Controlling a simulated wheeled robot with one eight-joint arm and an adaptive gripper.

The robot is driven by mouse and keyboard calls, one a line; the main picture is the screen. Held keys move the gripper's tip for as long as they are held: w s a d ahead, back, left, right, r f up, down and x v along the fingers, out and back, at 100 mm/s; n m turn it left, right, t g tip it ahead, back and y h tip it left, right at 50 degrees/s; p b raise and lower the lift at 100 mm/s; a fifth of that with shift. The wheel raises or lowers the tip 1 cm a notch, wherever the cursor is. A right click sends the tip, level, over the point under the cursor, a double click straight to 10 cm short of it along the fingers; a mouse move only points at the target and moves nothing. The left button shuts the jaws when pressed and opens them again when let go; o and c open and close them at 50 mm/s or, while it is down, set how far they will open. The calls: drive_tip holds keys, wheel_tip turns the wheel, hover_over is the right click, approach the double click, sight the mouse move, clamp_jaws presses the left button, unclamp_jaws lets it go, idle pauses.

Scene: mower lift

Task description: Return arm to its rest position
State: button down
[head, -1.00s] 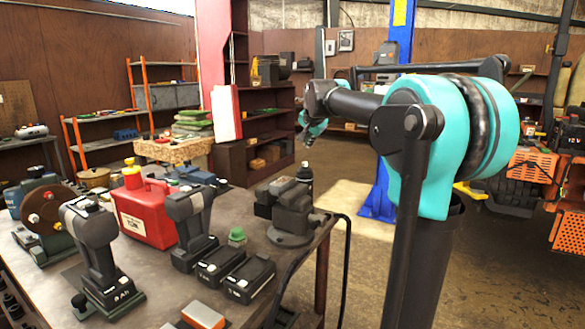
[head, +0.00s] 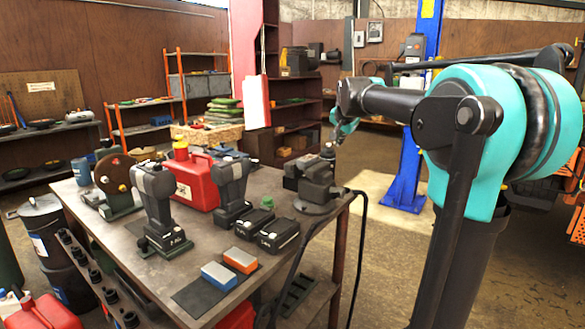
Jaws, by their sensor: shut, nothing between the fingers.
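My arm, teal and black, stands at the right of the head view, with its large teal joint near the right edge. A dark link reaches left from it, and beyond its end a small teal and black piece hangs down. My gripper (head: 337,141) shows small and dark at the lower end of that piece, behind the far right corner of the workbench (head: 165,262). It looks empty; its fingers are too small to make out. It appears apart from the vise (head: 318,190) on the bench corner.
The bench holds a red fuel can (head: 197,186), cordless tools, batteries (head: 278,235), and blue and orange blocks. A blue lift post (head: 408,180) stands behind my arm. Buckets (head: 50,240) stand at the left. Bare floor shows right of the bench.

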drive_tip(key=s+d+f+n+g, duration=0.1)
drive_tip(key=s+f+n, duration=0.3)
drive_tip(key=s+f, duration=1.4)
drive_tip(key=s+d+f+n+g, duration=0.2)
drive_tip(key=s+f+n+g, duration=0.1)
drive_tip(key=s+f, duration=1.5)
drive_tip(key=s+n, duration=0.1)
drive_tip(key=s, duration=0.2)
drive_tip(key=shift+f+n+g, duration=0.2)
drive_tip(key=shift+n+g, duration=0.1)
drive_tip(key=shift+g, duration=0.1)
